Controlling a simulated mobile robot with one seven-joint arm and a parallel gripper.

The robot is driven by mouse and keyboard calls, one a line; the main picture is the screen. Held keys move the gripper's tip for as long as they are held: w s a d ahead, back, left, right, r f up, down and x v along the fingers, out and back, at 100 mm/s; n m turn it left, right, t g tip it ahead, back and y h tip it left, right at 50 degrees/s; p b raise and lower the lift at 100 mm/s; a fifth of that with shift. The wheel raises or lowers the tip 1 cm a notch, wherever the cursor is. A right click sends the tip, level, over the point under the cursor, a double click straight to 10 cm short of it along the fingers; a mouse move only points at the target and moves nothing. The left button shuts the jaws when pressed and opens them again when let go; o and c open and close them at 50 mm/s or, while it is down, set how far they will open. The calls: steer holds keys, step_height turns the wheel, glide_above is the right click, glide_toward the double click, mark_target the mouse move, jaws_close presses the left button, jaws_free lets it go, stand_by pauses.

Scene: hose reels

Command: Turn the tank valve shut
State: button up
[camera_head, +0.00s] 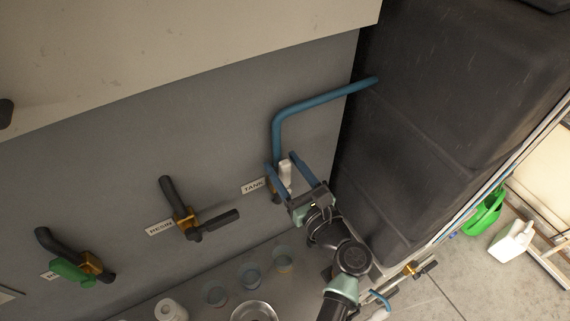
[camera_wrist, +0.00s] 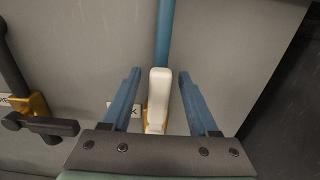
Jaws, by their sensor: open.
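The tank valve has a white lever handle (camera_wrist: 158,98) on a brass body (camera_wrist: 145,117), below a blue pipe (camera_head: 277,130) on the grey wall panel. The handle also shows in the head view (camera_head: 286,173), in line with the pipe. A TANK label (camera_head: 253,186) sits to its left. My gripper (camera_wrist: 158,80) is open, with its blue fingers on either side of the white handle. Gaps show between the handle and both fingers in the wrist view. My gripper (camera_head: 280,163) partly hides the valve body in the head view.
A black-handled valve (camera_head: 185,218) with a label stands to the left, and a green-handled valve (camera_head: 75,271) farther left. A large black tank (camera_head: 440,110) stands close on the right. Cups (camera_head: 250,279) and a metal bowl (camera_head: 253,312) sit on the ledge below.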

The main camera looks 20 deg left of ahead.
jaws_close()
stand_by(1.4)
